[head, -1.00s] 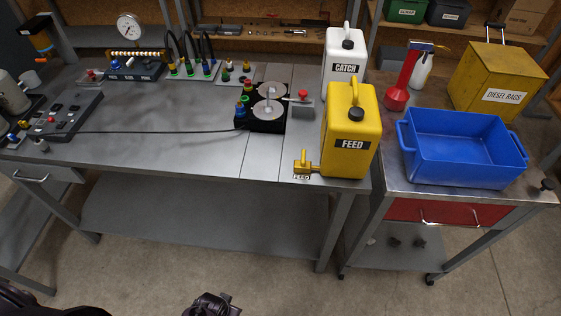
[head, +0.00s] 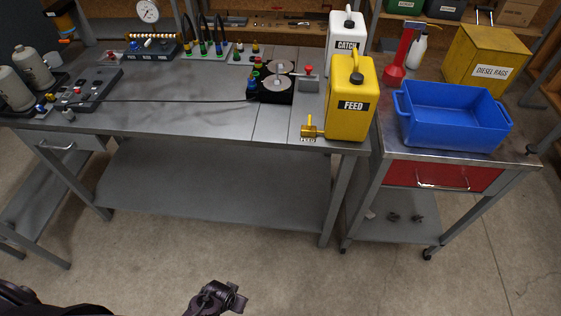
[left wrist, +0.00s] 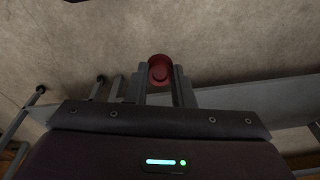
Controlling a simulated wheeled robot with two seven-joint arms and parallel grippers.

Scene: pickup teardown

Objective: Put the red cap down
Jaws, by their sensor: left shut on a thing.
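In the left wrist view, my left gripper (left wrist: 160,86) is shut on a red cap (left wrist: 159,70), a small round piece held between the fingertips. Bare floor and a grey bench surface or shelf show beyond the fingers. In the head view, a dark part of my own arm shows at the bottom edge, but the held cap cannot be made out there. My right gripper is not identifiable in either view.
The grey workbench (head: 190,115) carries a black block (head: 275,95) with coloured caps, a yellow FEED can (head: 350,120) and a white CATCH can (head: 345,30). A blue bin (head: 455,135) stands on the right cart. The bench's front middle is mostly clear.

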